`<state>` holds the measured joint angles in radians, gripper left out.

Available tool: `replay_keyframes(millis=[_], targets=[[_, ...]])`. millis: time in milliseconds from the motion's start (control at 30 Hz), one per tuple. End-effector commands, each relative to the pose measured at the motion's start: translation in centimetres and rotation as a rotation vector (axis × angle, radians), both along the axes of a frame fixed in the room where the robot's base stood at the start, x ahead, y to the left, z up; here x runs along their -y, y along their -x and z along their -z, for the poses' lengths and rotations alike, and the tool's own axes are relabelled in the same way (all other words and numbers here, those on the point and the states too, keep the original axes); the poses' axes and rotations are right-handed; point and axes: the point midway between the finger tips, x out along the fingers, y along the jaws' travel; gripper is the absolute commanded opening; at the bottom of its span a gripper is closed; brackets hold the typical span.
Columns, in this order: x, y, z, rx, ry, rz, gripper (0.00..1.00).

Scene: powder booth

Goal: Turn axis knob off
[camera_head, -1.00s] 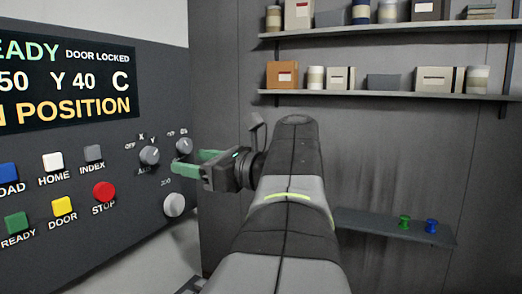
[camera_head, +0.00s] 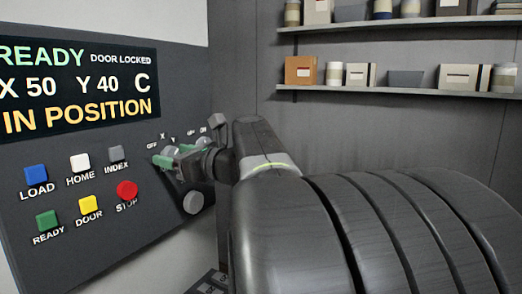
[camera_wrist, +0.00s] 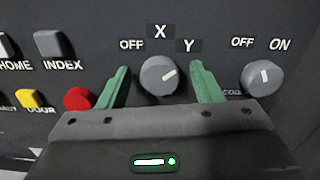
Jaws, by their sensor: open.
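The axis knob (camera_wrist: 158,76) is a round grey dial on the dark control panel, under the labels OFF, X and Y. Its white mark points up and right, toward the Y label. My gripper (camera_wrist: 160,68) is open, with one green finger on each side of the knob. I cannot tell whether the fingers touch it. In the head view, my gripper (camera_head: 173,155) is at the panel and partly hides the knob.
A second grey knob (camera_wrist: 262,77), labelled OFF and ON, sits close to the right finger. The red STOP button (camera_wrist: 79,97) is just left of the left finger. Another round grey knob (camera_head: 193,203) is below. Shelves (camera_head: 400,92) with boxes hang on the back wall.

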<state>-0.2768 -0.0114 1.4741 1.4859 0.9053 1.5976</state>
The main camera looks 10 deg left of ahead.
Motion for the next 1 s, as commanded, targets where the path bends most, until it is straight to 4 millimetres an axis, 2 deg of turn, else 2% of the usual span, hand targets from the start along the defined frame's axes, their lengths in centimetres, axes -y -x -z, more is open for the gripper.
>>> replay_keyframes(millis=[300, 500, 533, 767, 1000], targets=[[-0.19, -0.07, 0.02, 0.000, 0.000, 0.000, 0.57], [-0.17, -0.06, 0.02, 0.000, 0.000, 0.000, 0.18], [-0.17, -0.06, 0.02, 0.000, 0.000, 0.000, 0.15], [-0.16, -0.05, 0.09, 0.014, 0.006, 0.000, 0.15], [-0.19, 0.00, 0.25, 0.106, 0.043, -0.001, 0.15]])
